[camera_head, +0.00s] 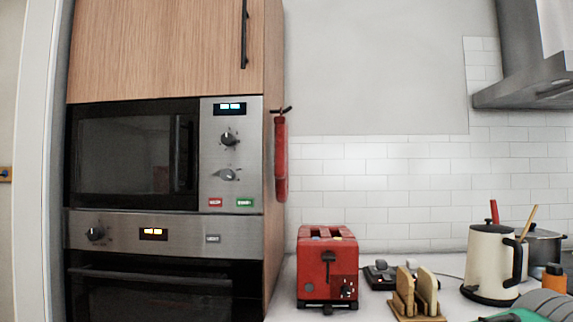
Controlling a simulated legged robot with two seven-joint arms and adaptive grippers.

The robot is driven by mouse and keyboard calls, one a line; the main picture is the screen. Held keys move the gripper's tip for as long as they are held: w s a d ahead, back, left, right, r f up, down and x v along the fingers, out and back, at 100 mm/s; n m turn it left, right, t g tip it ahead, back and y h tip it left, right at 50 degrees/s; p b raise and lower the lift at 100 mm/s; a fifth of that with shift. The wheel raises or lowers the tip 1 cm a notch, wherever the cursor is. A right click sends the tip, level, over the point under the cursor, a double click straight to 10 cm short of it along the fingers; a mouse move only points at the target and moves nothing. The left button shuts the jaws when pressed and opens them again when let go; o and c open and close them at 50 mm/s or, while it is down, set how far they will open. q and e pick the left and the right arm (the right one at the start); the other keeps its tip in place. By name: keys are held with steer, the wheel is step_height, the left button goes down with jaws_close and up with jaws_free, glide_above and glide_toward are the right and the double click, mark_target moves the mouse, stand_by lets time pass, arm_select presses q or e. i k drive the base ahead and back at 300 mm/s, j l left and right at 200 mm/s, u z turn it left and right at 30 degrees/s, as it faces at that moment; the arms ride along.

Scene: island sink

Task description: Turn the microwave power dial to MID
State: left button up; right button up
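The microwave (134,156) is built into a tall wooden cabinet at the left of the head view. Its dark door is closed, with a vertical black handle (184,153). The steel control panel (208,186) on its right has a lit display (230,108), an upper dark dial (229,138) and a lower silver dial (229,175). A red button (215,203) and a green button (245,203) sit below. The labels are too small to read, so I cannot tell which dial is power or its setting. Neither of my grippers is in view.
Below is an oven (150,300) with its own dial (95,233). A red toaster (327,268), wooden rack (417,292) and cream kettle (490,262) stand on the counter at right. The space before the panel looks clear.

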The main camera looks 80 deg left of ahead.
mark_target(227, 174)
steer(key=u, duration=3.35)
